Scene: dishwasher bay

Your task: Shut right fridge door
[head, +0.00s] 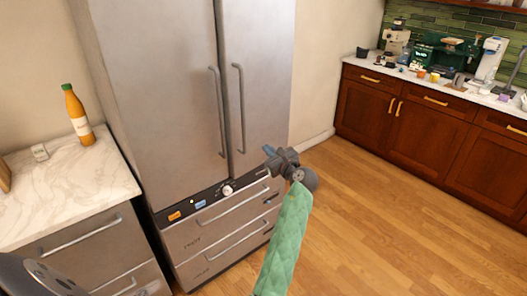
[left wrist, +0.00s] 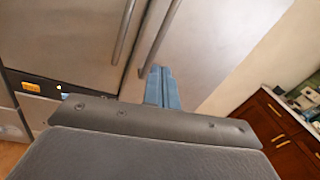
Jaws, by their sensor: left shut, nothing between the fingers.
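The steel fridge has two tall doors. The right fridge door (head: 267,75) stands about in line with the left door (head: 165,90), with a thin dark gap between them. I cannot tell whether it is fully shut. Its long handle (head: 240,110) is near that gap and also shows in the left wrist view (left wrist: 160,38). My left gripper (head: 268,151) is shut and empty, by the lower part of the right door. In the left wrist view its blue fingers (left wrist: 161,84) are together and overlap the door; contact cannot be told. My right gripper is not in view.
Drawers (head: 225,240) sit below the fridge doors. A marble counter (head: 50,205) with an orange bottle (head: 78,115) stands at left. Wooden cabinets (head: 420,130) with a cluttered worktop stand at right. The wooden floor (head: 400,230) between is clear.

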